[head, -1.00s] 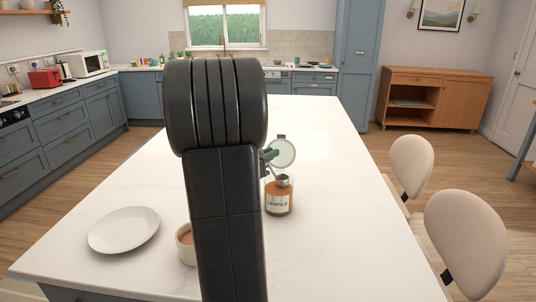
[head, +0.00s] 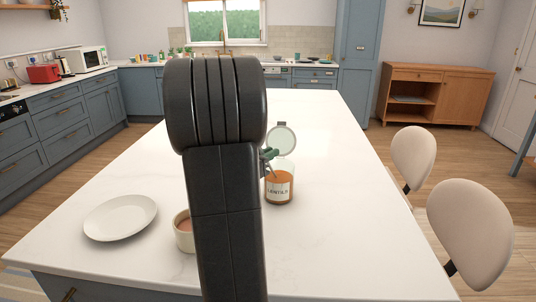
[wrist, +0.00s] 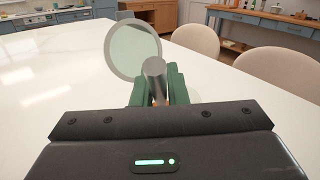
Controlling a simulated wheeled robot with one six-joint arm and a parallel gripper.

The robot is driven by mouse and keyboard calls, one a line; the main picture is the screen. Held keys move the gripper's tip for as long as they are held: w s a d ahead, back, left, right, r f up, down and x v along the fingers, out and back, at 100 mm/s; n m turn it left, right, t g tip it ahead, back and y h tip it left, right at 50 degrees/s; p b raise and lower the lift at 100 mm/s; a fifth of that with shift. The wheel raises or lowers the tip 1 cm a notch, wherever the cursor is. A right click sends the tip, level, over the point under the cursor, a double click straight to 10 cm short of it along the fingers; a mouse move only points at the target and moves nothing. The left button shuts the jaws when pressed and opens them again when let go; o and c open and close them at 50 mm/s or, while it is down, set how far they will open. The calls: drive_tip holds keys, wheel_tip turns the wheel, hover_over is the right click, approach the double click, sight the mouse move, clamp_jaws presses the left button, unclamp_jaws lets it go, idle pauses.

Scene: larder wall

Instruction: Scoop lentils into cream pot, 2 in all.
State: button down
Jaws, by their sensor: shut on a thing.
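The glass lentils jar (head: 279,188) stands on the white worktop with orange-brown lentils inside and its round lid open at the back (head: 283,136); the lid also shows in the wrist view (wrist: 133,50). The cream pot (head: 183,240) stands left of my arm, partly hidden by it, with something reddish inside. My gripper (head: 268,154) has green fingers, mostly hidden by my arm, beside the jar's mouth. In the wrist view it (wrist: 158,92) is shut on the metal scoop (wrist: 154,69). The scoop's cup is not clearly visible, so I cannot tell whether it holds lentils.
A white plate (head: 120,217) lies on the worktop (head: 330,240) left of the cream pot. Two beige chairs (head: 411,158) (head: 468,232) stand along the right edge. The worktop right of the jar and behind it is clear.

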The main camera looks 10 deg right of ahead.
idle(0.3)
wheel_tip(320, 180, up, 11)
drive_tip(key=p, duration=0.7)
drive_tip(key=shift+f, duration=0.15)
idle(0.6)
idle(1.0)
